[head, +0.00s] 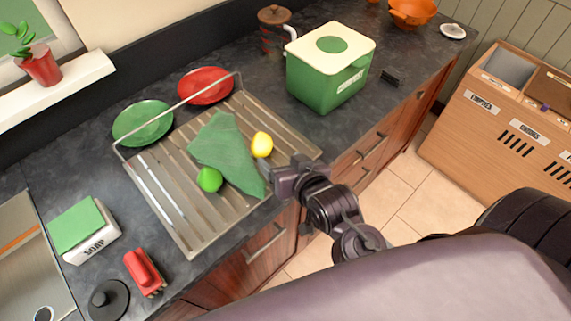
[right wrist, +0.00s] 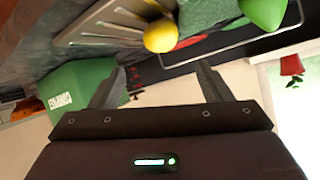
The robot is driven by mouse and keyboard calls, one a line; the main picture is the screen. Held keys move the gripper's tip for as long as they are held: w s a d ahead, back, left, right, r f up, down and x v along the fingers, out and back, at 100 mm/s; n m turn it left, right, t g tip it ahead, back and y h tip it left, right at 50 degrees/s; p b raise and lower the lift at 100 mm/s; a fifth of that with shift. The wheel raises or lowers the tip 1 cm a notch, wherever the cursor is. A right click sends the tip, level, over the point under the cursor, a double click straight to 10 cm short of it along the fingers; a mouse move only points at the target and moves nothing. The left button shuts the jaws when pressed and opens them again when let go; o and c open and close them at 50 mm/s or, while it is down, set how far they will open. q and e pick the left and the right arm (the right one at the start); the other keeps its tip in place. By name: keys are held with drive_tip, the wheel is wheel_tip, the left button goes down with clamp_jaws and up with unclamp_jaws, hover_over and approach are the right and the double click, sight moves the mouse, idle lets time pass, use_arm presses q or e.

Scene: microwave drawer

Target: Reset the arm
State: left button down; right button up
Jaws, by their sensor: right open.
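My right gripper (head: 284,179) is at the front edge of the counter, at the right front part of the dish rack, in the head view. Its two fingers (right wrist: 158,85) are spread apart in the right wrist view, with nothing between them. The arm behind it reaches in from the lower right of the head view. My left gripper is not in the head view.
The metal dish rack (head: 172,217) holds a green cloth (head: 222,150), a lemon (head: 262,144) and a lime (head: 209,179). Red (head: 206,85) and green (head: 143,122) plates stand behind. A green bin (head: 325,82) stands right. Floor (head: 395,205) is clear between counter and wooden sorting cabinet (head: 480,140).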

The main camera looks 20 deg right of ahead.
drive_tip(key=shift+s+r, duration=0.25)
drive_tip(key=shift+s, duration=0.2)
drive_tip(key=s+d+f+n+g, duration=0.4)
drive_tip(key=s+g, duration=0.4)
wheel_tip(320, 180, down, 31)
drive_tip(key=s+g+h+b, duration=0.1)
drive_tip(key=s+g+b, duration=0.1)
drive_tip(key=s, duration=0.1)
drive_tip(key=s+d+f+g+b, duration=0.1)
drive_tip(key=s+d+f, duration=0.2)
drive_tip(key=s+f, duration=1.6)
wheel_tip(320, 180, down, 2)
drive_tip(key=shift+s+d+f+n+b, duration=0.1)
drive_tip(key=shift+s+d+n+b, duration=0.05)
drive_tip(key=shift+s+n+b, duration=0.2)
